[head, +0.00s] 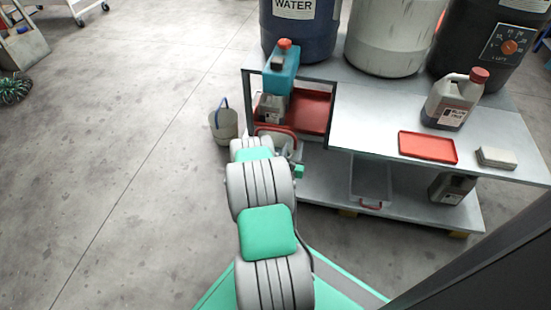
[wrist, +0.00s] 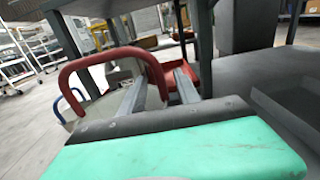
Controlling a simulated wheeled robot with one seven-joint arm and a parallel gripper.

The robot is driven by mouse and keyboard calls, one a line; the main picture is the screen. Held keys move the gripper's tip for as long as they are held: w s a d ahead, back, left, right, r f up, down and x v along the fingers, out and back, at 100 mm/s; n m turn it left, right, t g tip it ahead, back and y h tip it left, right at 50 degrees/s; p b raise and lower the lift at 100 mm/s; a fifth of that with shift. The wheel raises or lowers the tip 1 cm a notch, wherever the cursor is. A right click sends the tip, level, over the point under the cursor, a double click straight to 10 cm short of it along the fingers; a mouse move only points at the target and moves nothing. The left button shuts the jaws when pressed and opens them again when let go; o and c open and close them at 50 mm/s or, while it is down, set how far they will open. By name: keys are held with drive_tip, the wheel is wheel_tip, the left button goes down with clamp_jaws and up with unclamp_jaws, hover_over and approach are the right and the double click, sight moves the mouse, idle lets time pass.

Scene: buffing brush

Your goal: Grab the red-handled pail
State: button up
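The red-handled pail (head: 273,128) is at the left end of the bench's lower level in the head view, mostly hidden behind my arm. In the wrist view its red handle (wrist: 108,56) arches up large and close, in front of a pale body. My gripper (head: 297,162) is low beside the bench, at the pail. In the wrist view my gripper (wrist: 160,82) has its two fingers apart, with the right leg of the red handle showing between them. I see a gap beside the handle; contact is not clear.
A blue-handled pail (head: 223,124) stands on the floor to the left. A clear bin with a red handle (head: 371,190) sits on the lower shelf (head: 420,212). A teal jug (head: 281,72) stands above the pail, near a metal bench frame (head: 332,115). Floor at left is open.

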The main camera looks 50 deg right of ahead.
drive_tip(key=b+x, duration=0.2)
drive_tip(key=x, duration=0.3)
drive_tip(key=shift+w+d+f, duration=0.1)
drive_tip(key=shift+d+f, duration=0.05)
clamp_jaws()
idle(1.1)
drive_tip(key=shift+d, duration=0.1)
